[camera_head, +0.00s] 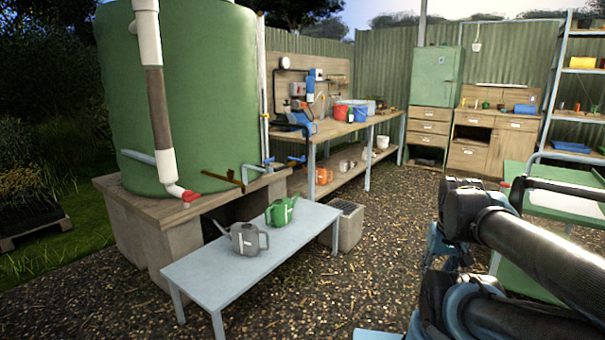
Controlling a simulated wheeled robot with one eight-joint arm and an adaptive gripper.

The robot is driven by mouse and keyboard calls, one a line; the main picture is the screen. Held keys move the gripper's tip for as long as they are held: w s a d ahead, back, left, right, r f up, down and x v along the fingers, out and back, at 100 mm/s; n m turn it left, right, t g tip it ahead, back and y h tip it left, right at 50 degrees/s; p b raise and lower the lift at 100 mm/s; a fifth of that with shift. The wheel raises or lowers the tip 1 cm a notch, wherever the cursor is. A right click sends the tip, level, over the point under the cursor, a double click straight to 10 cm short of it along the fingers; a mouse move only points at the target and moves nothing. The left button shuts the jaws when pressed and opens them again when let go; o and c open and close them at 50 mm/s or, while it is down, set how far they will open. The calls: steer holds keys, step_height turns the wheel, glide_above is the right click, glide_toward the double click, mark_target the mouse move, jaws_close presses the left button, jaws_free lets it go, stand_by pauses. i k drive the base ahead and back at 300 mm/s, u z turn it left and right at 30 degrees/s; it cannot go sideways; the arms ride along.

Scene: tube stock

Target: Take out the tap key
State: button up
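I cannot make out a tap key anywhere in this view. A green water tank (195,100) stands on a plinth (148,222) at the left. A tap (268,162) with a blue handle is low on its right side, with a brownish metal piece (236,177) near it. A green cabinet (435,77) at the back has its door closed. Wooden drawers (429,128) are below it and look shut. My dark arm (480,225) fills the lower right. My gripper does not show clearly in view.
A low grey-blue bench (220,290) holds a grey watering can (243,239) and a green one (281,211). A workbench (375,118) with buckets and tools stands behind. A wooden cupboard (495,161) and shelves (582,72) are at the back right. Gravel ground (345,280) is open in the middle.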

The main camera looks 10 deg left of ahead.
mark_target(267, 161)
steer(key=z, duration=0.05)
steer(key=k, duration=0.45)
steer(key=u, duration=0.9)
steer(key=i, duration=2.1)
steer(key=z, duration=0.35)
